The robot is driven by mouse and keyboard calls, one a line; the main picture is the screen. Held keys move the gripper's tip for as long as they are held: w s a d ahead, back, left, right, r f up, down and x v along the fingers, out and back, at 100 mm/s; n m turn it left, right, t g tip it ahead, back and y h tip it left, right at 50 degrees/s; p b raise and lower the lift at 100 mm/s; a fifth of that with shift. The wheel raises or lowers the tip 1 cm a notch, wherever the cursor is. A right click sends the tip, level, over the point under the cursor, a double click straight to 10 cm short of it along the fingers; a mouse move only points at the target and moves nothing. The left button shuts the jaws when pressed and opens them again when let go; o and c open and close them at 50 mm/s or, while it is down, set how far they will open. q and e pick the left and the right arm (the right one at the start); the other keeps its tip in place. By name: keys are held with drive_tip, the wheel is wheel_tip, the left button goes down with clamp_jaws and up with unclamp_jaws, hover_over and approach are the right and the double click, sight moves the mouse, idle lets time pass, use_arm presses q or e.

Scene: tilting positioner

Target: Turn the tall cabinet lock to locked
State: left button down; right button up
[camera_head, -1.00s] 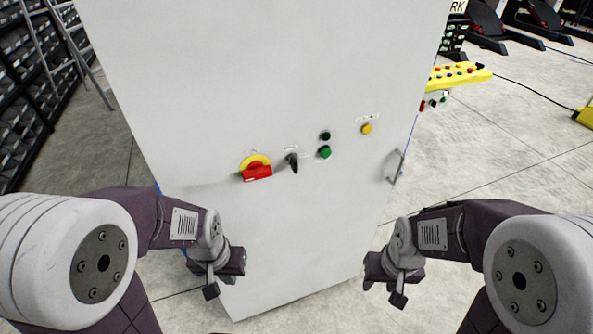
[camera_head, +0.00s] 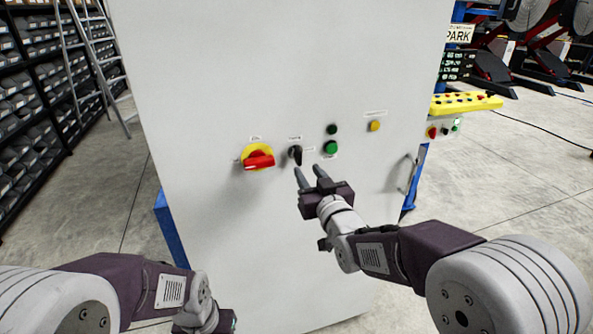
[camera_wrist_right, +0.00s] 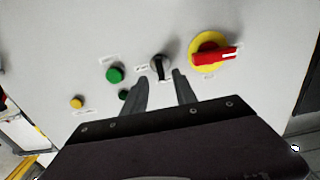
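The tall cabinet (camera_head: 270,60) is a white upright box with controls on its front. A small black selector knob (camera_head: 295,153) sits between the red and yellow rotary switch (camera_head: 258,159) and the green button (camera_head: 331,148). In the right wrist view the black knob (camera_wrist_right: 160,67) shows just beyond the fingertips. My right gripper (camera_head: 310,173) is open and empty, its two fingers pointing at the knob from just below, apparently not touching it. In the right wrist view its fingers (camera_wrist_right: 161,80) are spread. My left gripper (camera_head: 207,322) is low at the bottom edge, mostly cut off.
A metal handle (camera_head: 408,173) projects at the cabinet's right edge. A yellow control panel (camera_head: 466,104) stands behind at right. Shelves with bins (camera_head: 30,90) and a ladder (camera_head: 95,60) are at left.

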sight(300, 159)
drive_tip(key=w, duration=0.1)
drive_tip(key=w+a+r+p, duration=0.1)
drive_tip(key=shift+w, duration=0.4)
drive_tip(key=x, duration=0.3)
drive_tip(key=p+x, duration=0.1)
drive_tip(key=x, duration=0.1)
drive_tip(key=shift+w+f, duration=0.15)
drive_tip(key=shift+f, duration=0.15)
use_arm(q)
drive_tip(key=r, duration=0.2)
drive_tip(key=shift+s+r, duration=0.3)
drive_tip(key=shift+s, duration=0.05)
use_arm(e)
drive_tip(key=shift+r, duration=0.1)
clamp_jaws()
